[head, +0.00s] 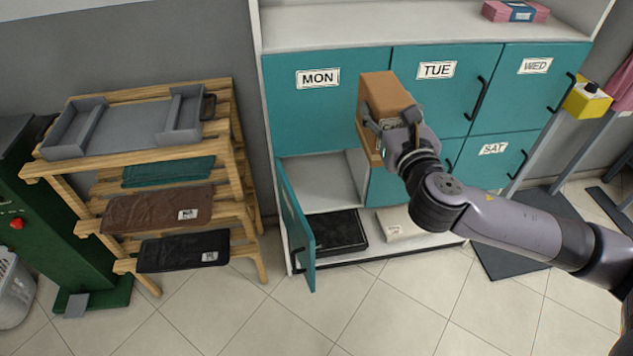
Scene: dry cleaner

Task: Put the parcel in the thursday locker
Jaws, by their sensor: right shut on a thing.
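My right gripper (385,128) is shut on the parcel (387,94), a brown cardboard box. It holds the parcel up in front of the teal lockers, where it overlaps the area between the MON and TUE doors. The lower-left locker (316,183), under MON, stands open, with its door (296,225) swung out toward me. Its visible pale inside surface is bare. No Thursday label shows from here. The locker to its right (386,187) is partly hidden by the parcel and my arm. My left gripper is out of view.
A black package (336,232) and a white package (399,223) lie low at the locker base. A wooden rack (240,160) with a grey tray (125,126) and folded garments stands left. Tiled floor (340,315) in front is clear. A yellow box (587,100) is right.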

